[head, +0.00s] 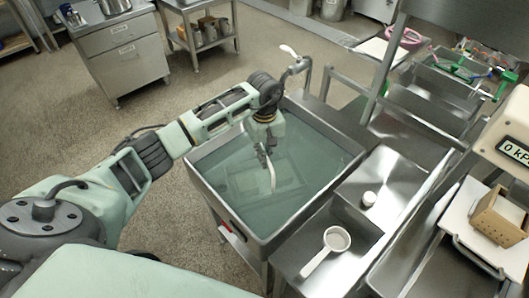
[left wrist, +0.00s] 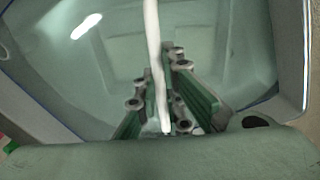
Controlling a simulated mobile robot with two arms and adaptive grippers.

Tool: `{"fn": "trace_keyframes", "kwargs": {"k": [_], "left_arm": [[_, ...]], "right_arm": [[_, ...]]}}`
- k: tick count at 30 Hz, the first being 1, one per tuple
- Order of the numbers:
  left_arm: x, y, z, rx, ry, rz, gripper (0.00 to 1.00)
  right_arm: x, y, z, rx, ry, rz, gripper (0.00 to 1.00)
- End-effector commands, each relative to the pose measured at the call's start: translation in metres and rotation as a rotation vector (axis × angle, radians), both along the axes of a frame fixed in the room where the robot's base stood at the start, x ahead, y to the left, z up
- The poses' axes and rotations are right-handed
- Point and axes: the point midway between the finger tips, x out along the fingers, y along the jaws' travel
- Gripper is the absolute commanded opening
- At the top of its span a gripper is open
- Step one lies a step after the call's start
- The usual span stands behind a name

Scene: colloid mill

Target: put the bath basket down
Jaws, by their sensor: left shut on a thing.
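My left gripper (head: 264,154) points down over a steel water bath (head: 190,170) filled with pale green water. It is shut on a white curved handle (head: 272,180), which reaches down toward the water. A pale rectangular shape, seemingly the bath basket (head: 290,184), shows faintly under the surface below the handle. In the left wrist view the white handle (left wrist: 153,50) runs between the fingers (left wrist: 165,115), with a blurred rectangular outline in the water behind it. Whether the basket touches the bath floor I cannot tell. My right gripper is not in view.
A tap (head: 297,68) stands at the bath's far edge. Right of the bath, a steel counter holds a white ladle-like scoop (head: 337,239) and a small white jar (head: 368,199). Open floor lies left of the bath.

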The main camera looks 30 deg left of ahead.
Motion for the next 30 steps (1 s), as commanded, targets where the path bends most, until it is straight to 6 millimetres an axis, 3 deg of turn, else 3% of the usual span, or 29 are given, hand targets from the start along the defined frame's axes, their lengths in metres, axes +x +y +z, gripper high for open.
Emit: {"fn": "trace_keyframes", "kwargs": {"k": [4,5,11,23,30], "left_arm": [[0.000,0.000,-0.002,0.000,-0.001,0.000,0.00],[-0.001,0.000,-0.004,0.001,0.002,0.000,0.09],[-0.001,0.000,-0.003,0.000,0.001,0.000,0.26],[0.000,0.000,0.003,0.000,0.000,-0.001,0.27],[0.002,0.001,0.045,0.001,-0.006,-0.002,0.27]], "right_arm": [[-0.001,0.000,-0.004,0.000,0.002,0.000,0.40],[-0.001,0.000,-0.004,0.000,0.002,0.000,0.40],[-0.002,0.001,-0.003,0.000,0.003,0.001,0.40],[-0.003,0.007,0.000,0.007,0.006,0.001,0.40],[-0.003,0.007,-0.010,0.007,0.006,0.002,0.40]]}}
